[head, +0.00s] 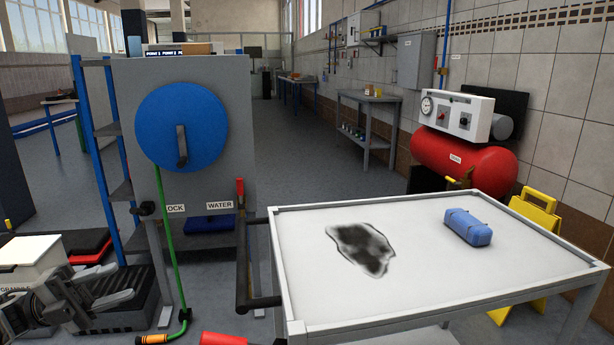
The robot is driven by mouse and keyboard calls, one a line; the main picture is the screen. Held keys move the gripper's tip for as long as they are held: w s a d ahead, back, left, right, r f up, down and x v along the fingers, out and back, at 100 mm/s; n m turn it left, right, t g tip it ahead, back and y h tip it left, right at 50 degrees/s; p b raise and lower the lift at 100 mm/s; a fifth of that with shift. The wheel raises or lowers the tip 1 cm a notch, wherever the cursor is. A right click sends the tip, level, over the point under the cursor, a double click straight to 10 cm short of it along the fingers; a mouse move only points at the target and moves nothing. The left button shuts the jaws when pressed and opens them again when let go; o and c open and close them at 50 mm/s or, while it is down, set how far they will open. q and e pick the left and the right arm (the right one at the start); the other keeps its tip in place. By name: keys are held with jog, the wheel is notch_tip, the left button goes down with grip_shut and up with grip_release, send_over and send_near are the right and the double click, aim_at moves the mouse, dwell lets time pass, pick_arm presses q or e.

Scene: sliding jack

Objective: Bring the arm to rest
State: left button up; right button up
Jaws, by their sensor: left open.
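My left gripper (95,292) shows at the lower left, low over dark ribbed gear on the floor. Its jaws are open and I see nothing between them. It is apart from the white-topped table and left of the green hose (167,240). The table (330,322) stands at the right, with a blue pouch (467,227) and a dark stain on its top. A red-tipped upright lever (240,193) stands at the table's left edge. A red cylindrical end (222,339) is cut off by the bottom edge. My right gripper does not show.
A grey panel (225,110) carries a blue hose reel (181,127) at the left. A white box (30,251) stands at the far left. A red compressor tank (462,160) and a yellow floor sign (535,212) are behind the table. The aisle floor beyond is clear.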

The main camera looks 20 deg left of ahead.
pick_arm(q)
jog(key=w+d+f+n+t+y+p, duration=0.1)
jog(key=d+f+n+t+y+p, duration=0.1)
jog(key=d+f+n+t+y, duration=0.5)
jog(key=w+d+f+n+t+y+p, duration=0.1)
jog(key=d+f+n+y+p, duration=0.25)
jog(key=d+n, duration=0.7)
jog(key=s+d+f+n+g+y+p, duration=0.2)
jog(key=s+d+f+n+g+y, duration=0.1)
jog(key=s+d+n+g, duration=0.4)
jog(key=s+d+n+y, duration=0.1)
jog(key=s+d+n, duration=0.2)
jog(key=d, duration=0.3)
jog(key=shift+s+d+n+y+p, duration=0.35)
jog(key=shift+s+p, duration=0.05)
jog(key=shift+s, duration=0.3)
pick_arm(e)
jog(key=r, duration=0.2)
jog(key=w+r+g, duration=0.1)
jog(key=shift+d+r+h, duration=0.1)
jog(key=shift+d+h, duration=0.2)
